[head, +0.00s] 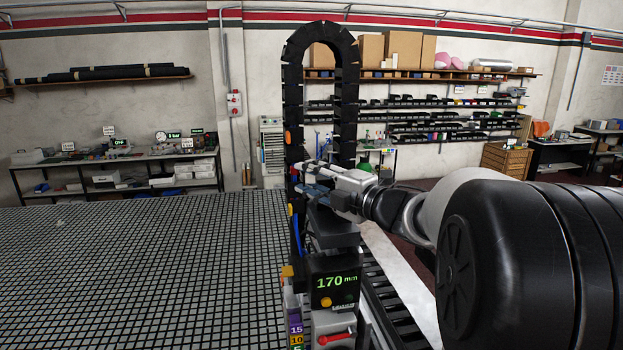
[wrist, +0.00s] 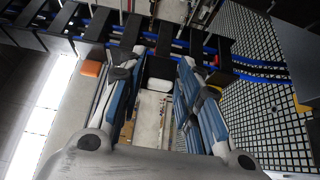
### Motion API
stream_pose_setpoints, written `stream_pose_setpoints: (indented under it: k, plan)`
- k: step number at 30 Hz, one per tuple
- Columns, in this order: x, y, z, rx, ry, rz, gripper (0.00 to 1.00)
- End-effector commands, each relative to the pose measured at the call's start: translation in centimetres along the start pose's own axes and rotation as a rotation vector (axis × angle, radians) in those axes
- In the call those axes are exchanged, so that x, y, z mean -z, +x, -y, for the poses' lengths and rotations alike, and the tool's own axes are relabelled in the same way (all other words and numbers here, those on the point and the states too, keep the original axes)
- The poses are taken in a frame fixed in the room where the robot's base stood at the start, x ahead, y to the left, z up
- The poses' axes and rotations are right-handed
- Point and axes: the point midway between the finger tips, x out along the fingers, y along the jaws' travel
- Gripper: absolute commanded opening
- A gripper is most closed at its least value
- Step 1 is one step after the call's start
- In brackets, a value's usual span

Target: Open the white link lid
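The black cable chain (head: 293,95) rises from the machine and arches over. In the wrist view, the chain (wrist: 60,42) crosses the top, with black crossbars and blue hoses (wrist: 260,72) inside. My gripper (head: 308,180) is beside the near leg of the chain. Nothing is clearly held. A pale part (wrist: 172,10) shows at the top edge between the fingers; I cannot tell if it is the white link lid. Contact is unclear.
The grid table (head: 150,260) fills the lower left and is bare. A display (head: 336,283) reading 170 mm stands below my gripper. An orange tab (wrist: 91,68) lies left of my fingers. Benches and shelves stand along the back wall.

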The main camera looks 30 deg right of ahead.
Motion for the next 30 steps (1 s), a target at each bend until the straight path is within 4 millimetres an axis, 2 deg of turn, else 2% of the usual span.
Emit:
stream_pose_setpoints:
  k: [10, 14, 24, 30]
  plan:
    - [0.0, 0.0, 0.0, 0.000, 0.000, 0.000, 0.06]
    - [-0.2, 0.0, 0.0, -0.001, -0.001, -0.022, 0.06]
    - [-1.2, -0.2, -0.1, -0.002, -0.001, -0.255, 0.06]
    - [-1.1, -0.3, 0.0, 0.000, 0.000, -0.286, 0.06]
